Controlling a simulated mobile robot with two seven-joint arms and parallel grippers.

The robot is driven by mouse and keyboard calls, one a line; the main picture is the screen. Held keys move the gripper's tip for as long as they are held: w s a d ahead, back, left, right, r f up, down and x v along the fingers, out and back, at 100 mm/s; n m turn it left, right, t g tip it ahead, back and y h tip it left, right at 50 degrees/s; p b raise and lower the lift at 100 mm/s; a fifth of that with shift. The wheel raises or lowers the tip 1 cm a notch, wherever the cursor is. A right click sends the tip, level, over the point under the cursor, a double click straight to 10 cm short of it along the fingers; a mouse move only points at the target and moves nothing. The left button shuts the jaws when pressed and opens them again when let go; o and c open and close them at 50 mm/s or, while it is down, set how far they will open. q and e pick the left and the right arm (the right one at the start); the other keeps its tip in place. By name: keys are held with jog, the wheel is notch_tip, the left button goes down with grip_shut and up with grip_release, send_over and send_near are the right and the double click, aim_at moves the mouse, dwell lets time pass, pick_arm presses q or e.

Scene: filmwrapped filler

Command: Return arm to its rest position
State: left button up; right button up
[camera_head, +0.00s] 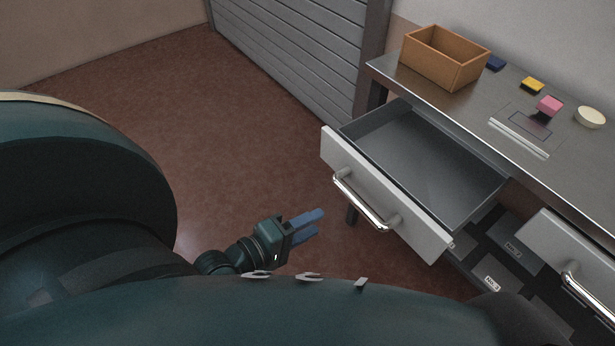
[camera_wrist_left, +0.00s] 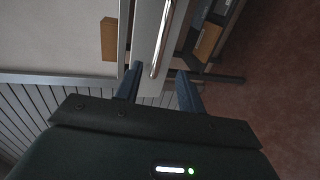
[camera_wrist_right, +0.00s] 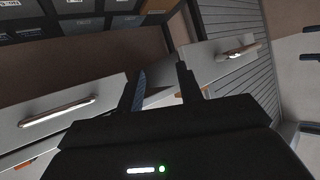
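My left gripper (camera_head: 309,226) is in the head view, below and left of the open drawer (camera_head: 420,165). Its two blue fingers are apart with nothing between them, and they are clear of the drawer handle (camera_head: 364,203). In the left wrist view the open fingers (camera_wrist_left: 160,88) point toward a drawer front and its handle (camera_wrist_left: 162,40). My right gripper is not visible in the head view. In the right wrist view its fingers (camera_wrist_right: 162,85) are apart and empty, with drawer fronts and handles beyond them.
A metal table (camera_head: 470,100) stands at right, bearing a brown wooden box (camera_head: 443,58), a yellow item (camera_head: 531,86), a pink item (camera_head: 549,105) and a cream bowl (camera_head: 590,117). A second drawer front (camera_head: 575,255) is at lower right. Open floor (camera_head: 200,120) lies left of the table.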

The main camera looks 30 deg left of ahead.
dwell(0.5)
